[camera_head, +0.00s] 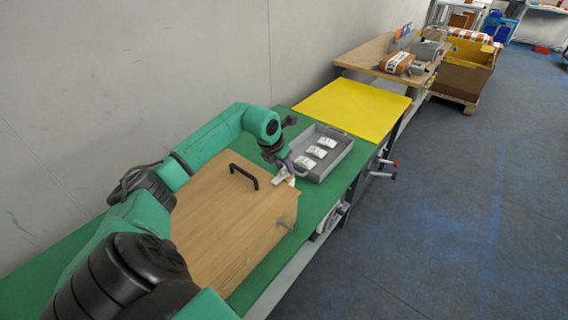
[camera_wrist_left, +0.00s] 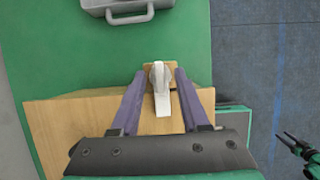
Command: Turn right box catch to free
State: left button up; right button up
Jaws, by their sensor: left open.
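The wooden box (camera_head: 225,205) stands on the green table with a black handle on its lid. In the left wrist view, a pale catch (camera_wrist_left: 161,98) with a rounded head and a straight lever sits at the edge of the box (camera_wrist_left: 65,115). My left gripper (camera_wrist_left: 159,75) is open, its two purple fingers on either side of the catch with visible gaps. In the head view my left gripper (camera_head: 287,168) is at the far end of the box and partly hides that area. My right gripper (camera_wrist_left: 292,141) seems to show at the right edge, too small to read.
A grey tray (camera_head: 342,164) with several white items lies just beyond the box. A yellow surface (camera_head: 355,107) is farther back. A metal fitting (camera_head: 285,223) sticks out of the box's right side. The wall borders the left; open blue floor (camera_head: 450,240) lies right.

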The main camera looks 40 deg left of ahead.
pick_arm(q)
jog(key=shift+c, duration=0.6)
jog(key=shift+f, duration=0.1)
jog(key=c, duration=0.6)
pick_arm(e)
jog(key=shift+s+d+f, duration=0.1)
jog(key=shift+s+d, duration=0.25)
jog(key=shift+s, duration=0.45)
jog(key=shift+d, duration=0.1)
